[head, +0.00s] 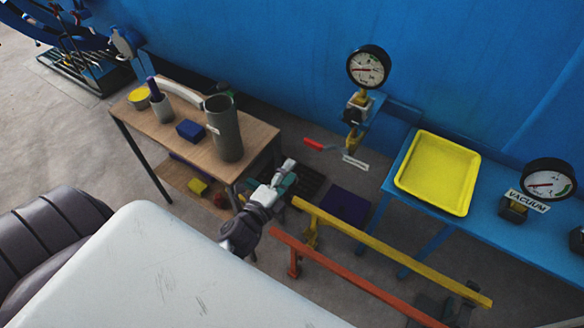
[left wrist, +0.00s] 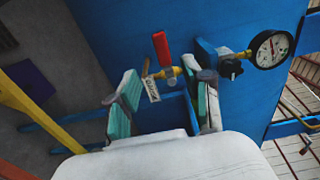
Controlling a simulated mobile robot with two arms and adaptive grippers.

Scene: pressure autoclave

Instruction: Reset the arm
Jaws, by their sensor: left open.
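My left gripper (head: 284,178) is in the middle of the head view, beside the right end of the wooden table. Its two teal-padded fingers are apart with nothing between them; they also show in the left wrist view (left wrist: 166,98). Beyond the fingers, in the left wrist view, is a valve with a red handle (left wrist: 161,47), a yellow body and a hanging white tag. The red handle (head: 320,145) also shows in the head view below a pressure gauge (head: 368,67). The gripper is apart from the valve. My right gripper is not seen.
The wooden table (head: 185,158) holds a grey cylinder (head: 224,130), a blue box (head: 190,130) and a yellow-topped tin (head: 139,97). A yellow tray (head: 438,172) lies on the blue bench. A yellow rail (head: 390,250) and an orange rail (head: 350,275) stand close right of the gripper.

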